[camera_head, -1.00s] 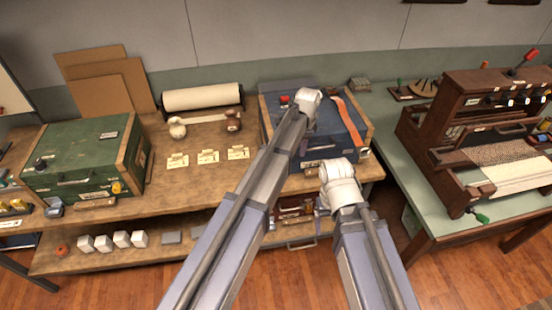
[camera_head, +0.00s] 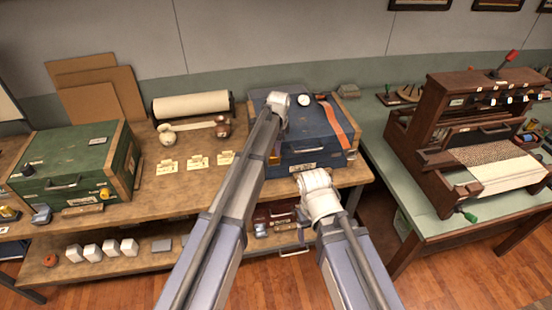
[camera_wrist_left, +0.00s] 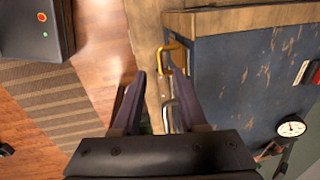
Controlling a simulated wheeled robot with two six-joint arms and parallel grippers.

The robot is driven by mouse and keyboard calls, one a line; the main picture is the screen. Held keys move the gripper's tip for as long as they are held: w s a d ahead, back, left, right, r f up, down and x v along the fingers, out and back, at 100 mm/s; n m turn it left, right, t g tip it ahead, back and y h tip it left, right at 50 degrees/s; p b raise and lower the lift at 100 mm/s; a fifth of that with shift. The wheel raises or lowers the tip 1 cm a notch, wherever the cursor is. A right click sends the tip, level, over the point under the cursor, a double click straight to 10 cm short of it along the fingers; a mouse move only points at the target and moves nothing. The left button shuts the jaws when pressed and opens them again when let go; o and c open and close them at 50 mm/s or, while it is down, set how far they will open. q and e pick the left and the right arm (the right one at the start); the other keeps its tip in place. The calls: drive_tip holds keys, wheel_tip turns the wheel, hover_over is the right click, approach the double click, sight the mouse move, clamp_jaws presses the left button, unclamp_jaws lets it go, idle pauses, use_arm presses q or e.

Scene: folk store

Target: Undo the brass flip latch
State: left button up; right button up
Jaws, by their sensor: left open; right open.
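A worn blue chest (camera_head: 318,118) with wooden edges stands on the wooden bench. Its brass flip latch (camera_head: 274,158) shows at the left of the chest front, just beside my left arm. In the left wrist view the latch (camera_wrist_left: 178,52) is a golden loop at the chest's edge, near the wooden trim. I see no contact.
A round dial (camera_head: 306,99) and an orange strap (camera_head: 337,122) are on the chest lid. A green chest (camera_head: 70,150) stands at the left, with jars and cards between. A loom (camera_head: 465,130) stands on the green table at right. A lower shelf holds white blocks.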

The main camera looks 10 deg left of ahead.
use_arm(q)
drive_tip(key=f+b, duration=0.3)
drive_tip(key=f, duration=0.1)
drive_tip(key=shift+w+a+f, duration=0.1)
drive_tip(key=shift+w, duration=0.25)
clamp_jaws()
idle(1.2)
